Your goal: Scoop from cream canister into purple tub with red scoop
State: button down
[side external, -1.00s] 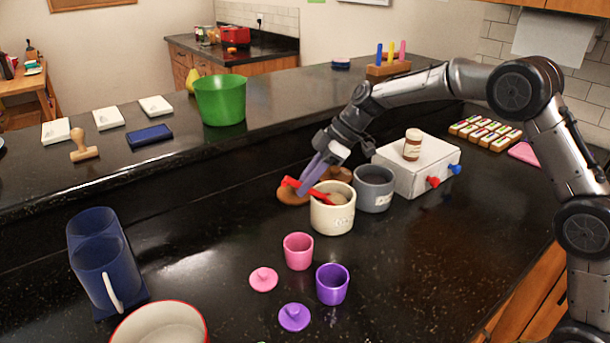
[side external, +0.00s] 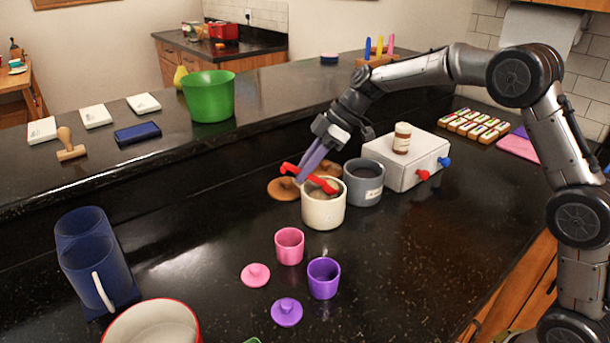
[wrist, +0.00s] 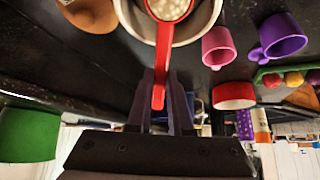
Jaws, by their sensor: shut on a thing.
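My gripper (side external: 304,174) is shut on the handle of the red scoop (side external: 320,184), just above the cream canister (side external: 323,212). The scoop lies tilted, with its bowl end over or in the canister's open mouth; the side view does not show how deep. In the wrist view, the red handle (wrist: 160,70) runs between my fingers, and the bowl at the top edge shows pale, bead-like bits inside the canister's rim. The purple tub (side external: 323,280) stands upright and open in front of the canister, with its purple lid (side external: 286,312) lying beside it.
A grey canister (side external: 364,190) and a white box (side external: 412,170) with a jar stand right of the cream canister. A pink tub (side external: 289,247) stands between canister and purple tub, its lid (side external: 255,275) beside it. Brown lids (side external: 282,190) lie behind. Counter right of the tubs is clear.

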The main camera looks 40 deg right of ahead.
jog(key=shift+a+r, duration=0.15)
jog(key=shift+r, duration=3.65)
jog(key=shift+w, duration=0.1)
jog(key=shift+d+f+m+h, duration=0.2)
jog(key=shift+m+h, duration=0.1)
jog(key=shift+m, duration=0.1)
jog(key=shift+s+d+f+m+h, duration=0.1)
jog(key=shift+s+f+m+h, duration=0.2)
jog(key=shift+f, duration=0.2)
jog(key=shift+s+d+f+m+h, duration=0.1)
jog(key=shift+s+f+m+h, duration=0.15)
jog(key=shift+f+m, duration=0.2)
jog(key=s+a+f+n+g+h, duration=0.2)
jog(key=s+a, duration=1.2)
jog(key=a, duration=0.3)
notch_tip(320, 180, down, 6)
jog(key=n+g+y, duration=0.2)
jog(key=g+y, duration=0.2)
jog(key=g, duration=0.7)
jog(key=shift+w+a+g+y, duration=0.2)
jog(key=shift+w+g+y, duration=0.1)
jog(key=shift+w+y, duration=0.05)
